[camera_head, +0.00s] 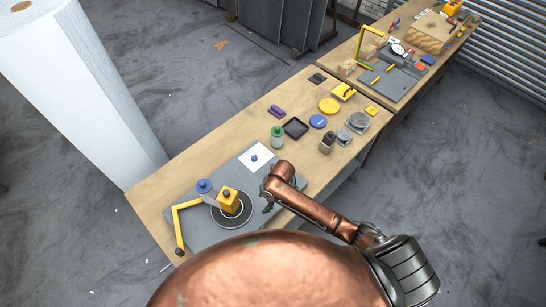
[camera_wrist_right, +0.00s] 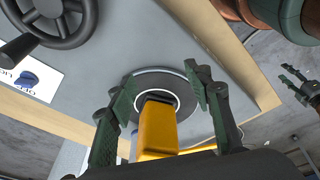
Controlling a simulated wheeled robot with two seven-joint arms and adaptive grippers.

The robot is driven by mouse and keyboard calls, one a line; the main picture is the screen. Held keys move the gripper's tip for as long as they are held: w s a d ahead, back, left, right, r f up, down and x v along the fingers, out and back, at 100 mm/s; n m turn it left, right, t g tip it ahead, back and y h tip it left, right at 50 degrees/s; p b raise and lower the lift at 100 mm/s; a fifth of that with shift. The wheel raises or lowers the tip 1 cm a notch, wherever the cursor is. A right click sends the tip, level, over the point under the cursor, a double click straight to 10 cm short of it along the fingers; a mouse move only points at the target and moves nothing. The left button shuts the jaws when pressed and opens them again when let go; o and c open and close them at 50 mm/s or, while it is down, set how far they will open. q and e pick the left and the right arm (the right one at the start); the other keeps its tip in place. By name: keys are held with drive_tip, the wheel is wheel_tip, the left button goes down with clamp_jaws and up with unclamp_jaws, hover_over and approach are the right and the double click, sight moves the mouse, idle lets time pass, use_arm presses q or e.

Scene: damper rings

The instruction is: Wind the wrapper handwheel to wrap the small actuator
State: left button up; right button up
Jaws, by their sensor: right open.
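The small actuator appears to be the yellow block with a dark top (camera_head: 228,200), upright on the dark round turntable (camera_head: 245,213). The block (camera_wrist_right: 157,128) and turntable (camera_wrist_right: 188,97) also show in the right wrist view. The dark spoked handwheel (camera_wrist_right: 62,18), with a side handle (camera_wrist_right: 20,48), is at the upper left there; in the head view my right arm mostly hides its place. My right gripper (camera_head: 268,197) is open and empty above the plate, its fingers (camera_wrist_right: 163,112) spread either side of the block in view; I see no contact. Another gripper, apparently my left (camera_wrist_right: 300,86), hangs beyond the bench edge.
A yellow bent arm (camera_head: 182,222) and a blue-capped post (camera_head: 204,187) stand beside the turntable on the grey plate (camera_head: 228,170). A white card (camera_head: 257,157) lies behind. A green-capped bottle (camera_head: 277,138), black tray (camera_head: 295,128) and several discs occupy the bench farther back.

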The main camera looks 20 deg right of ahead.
drive_tip(key=w+d+n+g+h, duration=0.15)
drive_tip(key=w+d+n, duration=0.3)
drive_tip(key=w, duration=0.55)
wheel_tip(320, 180, up, 5)
drive_tip(key=n+h, duration=0.1)
drive_tip(key=n, duration=0.1)
hover_over(273, 165)
drive_tip(key=shift+s+f, duration=0.1)
wheel_tip(273, 165, down, 9)
drive_tip(key=b, duration=0.9)
drive_tip(key=shift+f, duration=0.2)
drive_tip(key=shift+r, duration=0.2)
drive_tip(key=c, duration=0.3)
clamp_jaws()
